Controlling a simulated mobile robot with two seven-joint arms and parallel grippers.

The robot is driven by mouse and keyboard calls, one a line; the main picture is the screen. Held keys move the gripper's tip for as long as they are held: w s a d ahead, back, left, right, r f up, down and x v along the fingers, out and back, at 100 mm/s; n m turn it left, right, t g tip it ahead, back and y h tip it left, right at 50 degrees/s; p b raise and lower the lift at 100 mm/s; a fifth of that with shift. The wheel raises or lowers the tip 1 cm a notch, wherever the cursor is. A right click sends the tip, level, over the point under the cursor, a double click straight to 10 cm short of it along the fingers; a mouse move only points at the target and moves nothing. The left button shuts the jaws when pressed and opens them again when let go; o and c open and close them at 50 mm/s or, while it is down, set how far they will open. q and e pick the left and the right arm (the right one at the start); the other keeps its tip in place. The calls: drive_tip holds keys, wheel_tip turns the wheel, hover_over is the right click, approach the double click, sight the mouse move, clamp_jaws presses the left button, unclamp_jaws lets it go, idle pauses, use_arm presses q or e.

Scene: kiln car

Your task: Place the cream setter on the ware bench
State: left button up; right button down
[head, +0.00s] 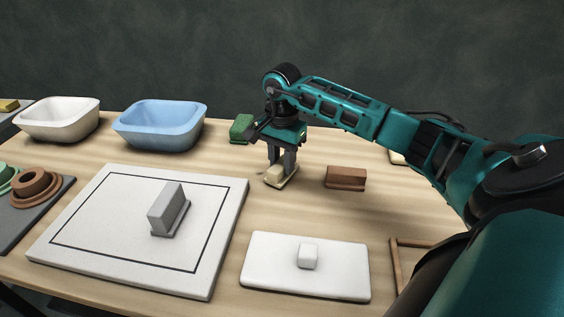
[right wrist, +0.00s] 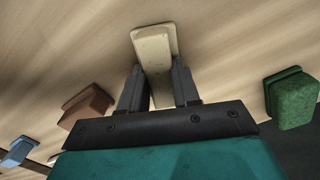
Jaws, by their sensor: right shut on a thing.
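The cream setter (head: 275,176) is a small pale block on a thin flat base, near the middle of the wooden ware bench (head: 320,215). It also shows in the right wrist view (right wrist: 154,48), between the two fingers. My right gripper (head: 281,165) points down and is shut on the cream setter. The setter is at or very close to the bench top; I cannot tell whether it touches. My left gripper is not in view.
A brown block (head: 346,177) stands right of the setter and a green block (head: 241,128) behind it. A white board with a grey block (head: 168,208) lies front left, a white slab (head: 306,281) in front. Blue (head: 160,125) and white (head: 58,119) basins stand at back left.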

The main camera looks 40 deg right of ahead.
sight(282, 162)
drive_tip(key=shift+f, duration=0.25)
drive_tip(key=c, duration=0.8)
unclamp_jaws()
drive_tip(key=shift+f, duration=0.1)
wheel_tip(282, 162, up, 12)
drive_tip(key=p, duration=0.1)
drive_tip(key=shift+r, duration=0.2)
